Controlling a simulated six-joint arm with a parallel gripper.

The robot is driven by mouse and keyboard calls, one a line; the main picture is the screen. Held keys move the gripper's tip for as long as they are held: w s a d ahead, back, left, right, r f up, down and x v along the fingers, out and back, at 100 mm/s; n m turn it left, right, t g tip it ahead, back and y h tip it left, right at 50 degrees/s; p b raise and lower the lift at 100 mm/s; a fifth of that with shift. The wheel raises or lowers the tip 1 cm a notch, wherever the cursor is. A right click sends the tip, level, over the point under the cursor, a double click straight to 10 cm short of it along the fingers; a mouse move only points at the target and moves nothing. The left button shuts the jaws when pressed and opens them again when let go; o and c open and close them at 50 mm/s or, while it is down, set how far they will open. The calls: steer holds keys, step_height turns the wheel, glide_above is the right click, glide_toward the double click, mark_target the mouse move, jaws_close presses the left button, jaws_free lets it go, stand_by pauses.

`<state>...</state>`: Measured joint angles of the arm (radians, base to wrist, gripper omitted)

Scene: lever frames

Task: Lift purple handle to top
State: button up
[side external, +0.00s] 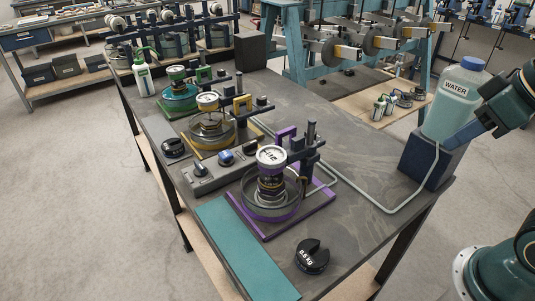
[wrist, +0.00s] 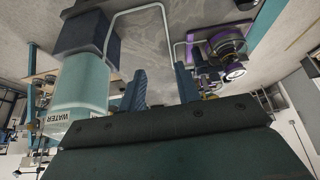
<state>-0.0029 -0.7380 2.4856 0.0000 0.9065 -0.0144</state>
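The purple handle (side external: 287,134) is a small arch on the lever of the purple-based frame (side external: 318,207) near the middle of the table. Beside it a labelled canister (side external: 271,158) stands above a round dish. The purple frame also shows at the upper right of the wrist view (wrist: 196,50), upside down; I cannot pick out the handle clearly there. My gripper (side external: 450,140) is at the right, close to the water container and well away from the handle. In the wrist view its blue fingers (wrist: 161,88) are apart with nothing visible between them.
A water container (side external: 452,108) on a dark block (side external: 430,158) stands at the table's right end, with a pale tube running from it. Yellow (side external: 240,103) and green (side external: 203,75) frames stand farther back. A 0.5 kg weight (side external: 312,257) lies in front.

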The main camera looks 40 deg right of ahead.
steer(key=w+a+r+n+g, duration=0.1)
steer(key=w+a+r+n, duration=0.1)
steer(key=w+r+n, duration=0.4)
steer(key=n+g, duration=0.5)
steer(key=n, duration=0.7)
glide_above(286, 130)
steer(key=shift+f, duration=0.45)
steer(key=shift+f, duration=0.1)
steer(key=shift+f, duration=6.8)
steer(key=shift+c, duration=0.4)
jaws_close()
